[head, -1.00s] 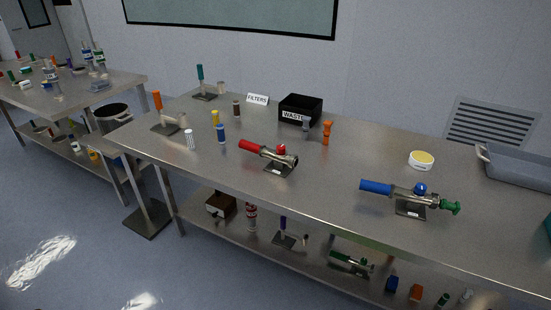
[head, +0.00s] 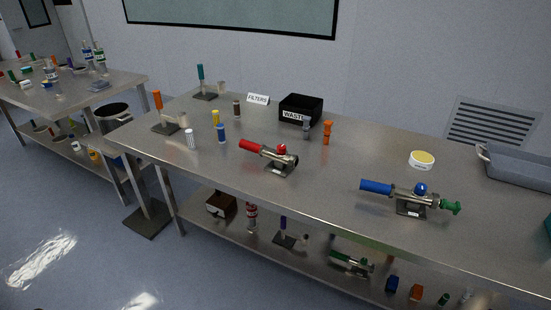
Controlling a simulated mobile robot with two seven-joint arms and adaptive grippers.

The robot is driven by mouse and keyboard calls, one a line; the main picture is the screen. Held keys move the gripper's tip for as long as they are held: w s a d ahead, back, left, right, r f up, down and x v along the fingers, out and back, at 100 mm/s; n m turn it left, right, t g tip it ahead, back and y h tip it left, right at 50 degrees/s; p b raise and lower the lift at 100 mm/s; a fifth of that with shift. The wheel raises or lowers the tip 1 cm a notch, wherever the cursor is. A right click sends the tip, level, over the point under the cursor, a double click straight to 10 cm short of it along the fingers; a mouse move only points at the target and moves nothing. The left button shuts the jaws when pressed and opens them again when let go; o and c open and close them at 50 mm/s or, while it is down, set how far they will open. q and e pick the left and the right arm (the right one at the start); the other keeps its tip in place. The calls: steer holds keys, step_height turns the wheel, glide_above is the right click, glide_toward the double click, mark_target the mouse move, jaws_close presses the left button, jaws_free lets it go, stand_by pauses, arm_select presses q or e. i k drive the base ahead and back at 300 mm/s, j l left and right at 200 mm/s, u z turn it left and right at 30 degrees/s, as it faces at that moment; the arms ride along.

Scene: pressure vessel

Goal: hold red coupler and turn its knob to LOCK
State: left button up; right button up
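The red coupler (head: 268,155) lies on the steel table in the middle of the head view. It has a red handle (head: 250,145) pointing left, a metal body on a dark base plate, and a red knob (head: 282,148) on top at its right end. Any LOCK marking is too small to read. Neither of my grippers shows in the head view, and nothing touches the coupler.
A blue coupler (head: 405,195) with a green end stands to the right. Several small coloured cylinders stand left and behind, near a black WASTE bin (head: 301,109). A white tub (head: 421,160) and grey tray (head: 515,167) are at right. The table (head: 330,185) is clear between the couplers.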

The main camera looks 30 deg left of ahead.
mark_target(281, 148)
steer(key=i+j, duration=0.15)
steer(key=j, duration=0.2)
steer(key=i+j, duration=0.2)
steer(key=j, duration=0.2)
steer(key=i+j, duration=0.15)
steer(key=j, duration=0.2)
steer(key=i+j, duration=0.15)
steer(key=j, duration=0.2)
steer(key=i+j, duration=0.2)
steer(key=j, duration=0.15)
